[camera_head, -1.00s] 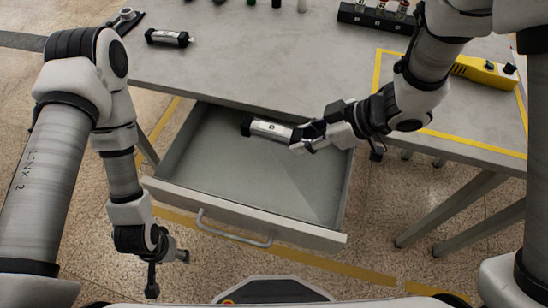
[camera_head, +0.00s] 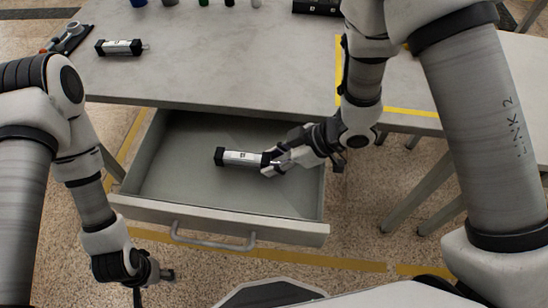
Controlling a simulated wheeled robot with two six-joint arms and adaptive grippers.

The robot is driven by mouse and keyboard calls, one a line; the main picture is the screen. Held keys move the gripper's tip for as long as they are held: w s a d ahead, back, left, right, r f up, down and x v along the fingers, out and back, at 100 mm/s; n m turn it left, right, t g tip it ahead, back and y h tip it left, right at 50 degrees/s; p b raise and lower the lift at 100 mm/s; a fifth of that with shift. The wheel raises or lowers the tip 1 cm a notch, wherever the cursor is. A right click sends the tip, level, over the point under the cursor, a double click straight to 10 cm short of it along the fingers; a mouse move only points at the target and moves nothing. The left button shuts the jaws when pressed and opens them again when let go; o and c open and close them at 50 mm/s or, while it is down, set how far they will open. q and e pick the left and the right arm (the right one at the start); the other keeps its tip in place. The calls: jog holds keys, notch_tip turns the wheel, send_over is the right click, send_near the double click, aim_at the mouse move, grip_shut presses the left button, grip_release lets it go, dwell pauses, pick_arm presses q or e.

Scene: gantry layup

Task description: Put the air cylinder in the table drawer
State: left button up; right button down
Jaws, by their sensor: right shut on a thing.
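A silver air cylinder with black end caps (camera_head: 240,157) lies lengthwise in my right gripper (camera_head: 279,161), which is shut on its right end. The cylinder is within the walls of the open table drawer (camera_head: 215,213), over its grey bottom; I cannot tell whether it touches the bottom. The drawer is pulled out from under the table and otherwise looks empty. A second, similar black-and-silver cylinder (camera_head: 121,47) lies on the tabletop at the left. My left gripper (camera_head: 158,275) hangs outside the drawer, front left, holding nothing visible; its finger opening is unclear.
The grey table (camera_head: 220,75) overhangs the back of the drawer. A tool on a dark mat (camera_head: 68,38) lies at the far left, with several small items along the top edge. A black block (camera_head: 316,6) stands at the back. The drawer's left side is free.

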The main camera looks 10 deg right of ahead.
jog(key=shift+f, duration=0.3)
jog(key=c, duration=0.8)
grip_release()
jog(key=shift+o, duration=0.2)
jog(key=shift+r, duration=0.1)
jog(key=p+v, duration=0.3)
jog(key=v, duration=0.9)
jog(key=shift+r, duration=0.5)
